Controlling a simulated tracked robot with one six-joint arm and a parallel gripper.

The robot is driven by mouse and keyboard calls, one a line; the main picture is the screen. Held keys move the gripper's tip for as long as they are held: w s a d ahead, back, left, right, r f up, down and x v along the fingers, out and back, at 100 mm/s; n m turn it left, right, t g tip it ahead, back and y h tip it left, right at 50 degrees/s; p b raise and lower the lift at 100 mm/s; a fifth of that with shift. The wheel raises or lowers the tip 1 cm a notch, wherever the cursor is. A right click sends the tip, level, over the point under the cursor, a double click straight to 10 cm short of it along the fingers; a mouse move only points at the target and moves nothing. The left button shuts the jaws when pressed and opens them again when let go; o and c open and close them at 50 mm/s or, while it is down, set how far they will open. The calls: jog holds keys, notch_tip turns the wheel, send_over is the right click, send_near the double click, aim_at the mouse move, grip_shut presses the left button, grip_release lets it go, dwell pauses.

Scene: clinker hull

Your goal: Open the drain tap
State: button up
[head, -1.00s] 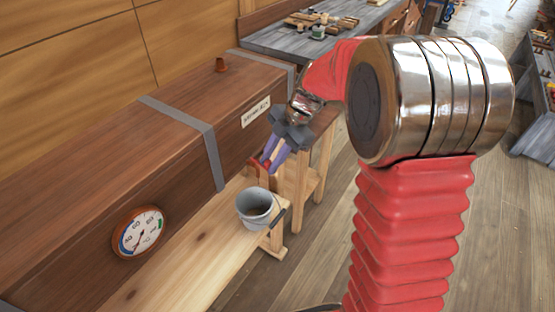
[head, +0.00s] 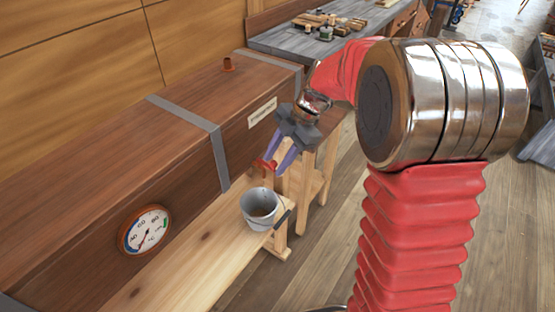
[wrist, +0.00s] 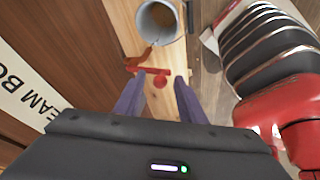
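The drain tap (wrist: 152,71) has a red handle and an orange-brown spout. In the wrist view it lies just beyond my fingertips, roughly in line with the gap between them. In the head view the tap (head: 265,165) is on the lower side of the wooden steam box (head: 110,175), partly hidden by my fingers. My gripper (wrist: 158,85) has its two purple fingers spread apart, with nothing held between them. In the head view my gripper (head: 281,165) points down at the tap. I cannot tell whether a finger touches the handle.
A grey bucket (head: 259,204) stands on the pale wooden bench (head: 185,262) below the tap. A round dial gauge (head: 146,231) is on the box's front. A grey workbench (head: 335,48) with tools stands behind. Open floor (head: 335,225) lies to the right.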

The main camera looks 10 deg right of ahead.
jog(key=v, duration=1.3)
jog(key=shift+r, duration=0.15)
jog(key=s+d+f+m+t+h, duration=0.15)
jog(key=s+m, duration=0.25)
jog(key=m, duration=0.5)
jog(key=s+f+m+h, duration=0.2)
jog(key=s+f+m, duration=0.15)
jog(key=m, duration=0.45)
jog(key=s+a+r+m+t, duration=0.1)
jog(key=s+a+m+t, duration=0.1)
jog(key=s, duration=0.6)
jog(key=s+a+r+m+t+h, duration=0.1)
jog(key=s+a+r+m+t, duration=0.1)
jog(key=s, duration=0.6)
jog(key=shift+s+m, duration=0.3)
jog(key=shift+m, duration=0.6)
